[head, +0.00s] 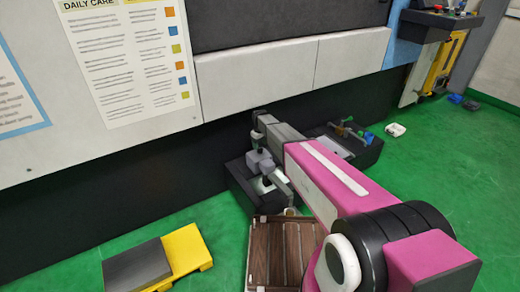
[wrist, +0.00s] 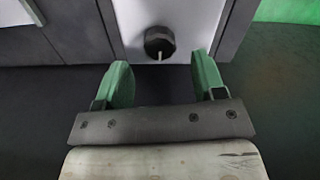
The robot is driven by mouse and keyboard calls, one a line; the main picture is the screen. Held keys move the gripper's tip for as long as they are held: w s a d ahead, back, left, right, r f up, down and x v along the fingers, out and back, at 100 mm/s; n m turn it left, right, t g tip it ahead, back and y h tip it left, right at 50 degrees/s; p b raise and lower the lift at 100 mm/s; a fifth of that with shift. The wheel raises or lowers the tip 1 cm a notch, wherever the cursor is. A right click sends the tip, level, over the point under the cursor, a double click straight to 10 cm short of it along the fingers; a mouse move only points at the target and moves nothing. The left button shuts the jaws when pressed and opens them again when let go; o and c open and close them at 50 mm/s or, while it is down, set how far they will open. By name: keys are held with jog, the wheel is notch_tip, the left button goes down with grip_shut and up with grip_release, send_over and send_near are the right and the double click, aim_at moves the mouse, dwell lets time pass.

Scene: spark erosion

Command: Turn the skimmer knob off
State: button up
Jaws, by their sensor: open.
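A round black knob (wrist: 160,42) with a pale pointer line sits on a light panel (wrist: 190,20) with dark borders in the wrist view. The line points towards the bottom of the picture, to my gripper. My gripper (wrist: 162,78) is open, its two green fingers spread to the left and right below the knob. Nothing is between the fingers, and they do not appear to touch the knob. In the head view, the end of my arm is over a low dark box (head: 236,186) beside the machine; the knob cannot be made out there.
A wooden slatted pallet (head: 258,262) lies in front of the box. A yellow and dark grey step (head: 186,250) stands at the left. Another dark box with small fittings (head: 362,150) is right of my arm. Green floor (head: 455,150) is mostly clear at the right.

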aim_at(260, 150)
notch_tip(260, 150, up, 7)
dwell(0.3)
jog(key=shift+s, duration=0.1)
